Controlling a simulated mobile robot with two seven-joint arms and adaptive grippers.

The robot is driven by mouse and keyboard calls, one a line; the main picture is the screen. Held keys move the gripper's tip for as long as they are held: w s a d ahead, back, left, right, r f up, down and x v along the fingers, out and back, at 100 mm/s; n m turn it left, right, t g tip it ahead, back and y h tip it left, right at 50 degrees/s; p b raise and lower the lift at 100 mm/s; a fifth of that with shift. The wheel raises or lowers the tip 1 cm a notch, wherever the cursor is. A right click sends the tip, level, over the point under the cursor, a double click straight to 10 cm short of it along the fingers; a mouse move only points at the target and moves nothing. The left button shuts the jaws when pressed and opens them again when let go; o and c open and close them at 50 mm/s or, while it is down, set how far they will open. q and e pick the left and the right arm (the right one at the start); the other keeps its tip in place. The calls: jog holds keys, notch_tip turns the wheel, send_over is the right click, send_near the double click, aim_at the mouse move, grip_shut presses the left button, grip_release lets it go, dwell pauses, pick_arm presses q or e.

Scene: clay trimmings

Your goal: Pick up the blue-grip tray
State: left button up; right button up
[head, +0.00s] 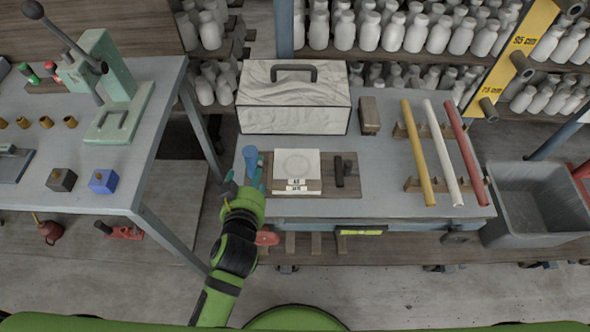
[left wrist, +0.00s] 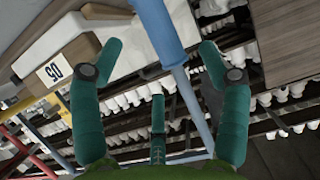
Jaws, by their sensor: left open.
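The blue-grip tray is a flat brown board (head: 340,190) near the left front of the middle bench, with a white slab (head: 298,164) on it. An upright blue cylinder, the grip (head: 251,155), shows at its left end. In the left wrist view the blue grip (left wrist: 158,32) runs between the fingertips, and the brown board edge (left wrist: 78,58) with a number label lies to the left. My left gripper (head: 246,180) is at the tray's left end, open, with its teal fingers apart on either side of the grip. I cannot tell whether they touch it. My right gripper is not in view.
A white patterned case (head: 293,100) stands behind the tray. Yellow, white and red rods (head: 443,150) rest on wooden holders to the right. A grey bin (head: 535,200) stands right of the bench. The left bench (head: 90,165) holds a green press (head: 115,85). Bottle shelves line the back.

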aim_at(253, 161)
pick_arm(q)
jog(key=shift+w+d+r, duration=0.2)
jog(key=shift+w+d, duration=0.15)
jog(key=shift+w, duration=0.35)
jog(key=x, duration=0.1)
jog(key=p+x, duration=0.1)
jog(key=x, duration=0.1)
jog(key=p+x, duration=0.1)
jog(key=x, duration=0.1)
jog(key=shift+w+a, duration=0.1)
jog(key=shift+a, duration=0.2)
jog(key=shift+w+f, duration=0.3)
jog(key=shift+w, duration=0.15)
jog(key=shift+s, duration=0.1)
grip_shut()
jog(key=shift+r, duration=0.2)
